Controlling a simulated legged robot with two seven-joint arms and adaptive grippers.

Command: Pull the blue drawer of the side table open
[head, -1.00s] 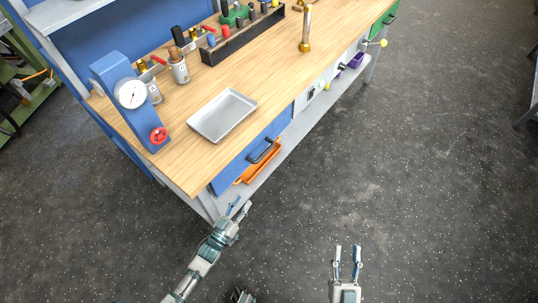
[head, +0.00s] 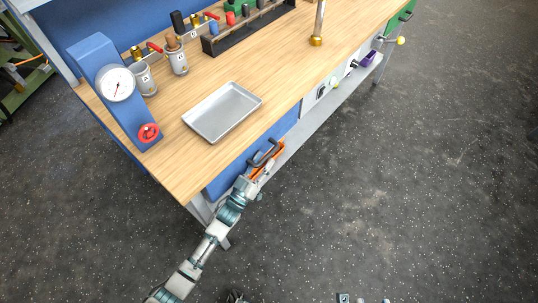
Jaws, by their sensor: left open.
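The blue drawer (head: 222,182) is in the front of the side table (head: 172,178), below the wooden top at its near end, and looks closed. Its dark bar handle (head: 267,152) sticks out from the front. My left gripper (head: 256,170) is open right at the handle, with its fingers close to the bar. I cannot tell whether they touch it or straddle it. The gripper hides part of the drawer front. Only the fingertips of my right gripper (head: 364,299) show at the bottom edge, apart from each other and far from the table.
A metal tray (head: 222,112), a blue gauge press (head: 100,60) and labelled cans (head: 177,60) stand on the top. The floor to the right is clear.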

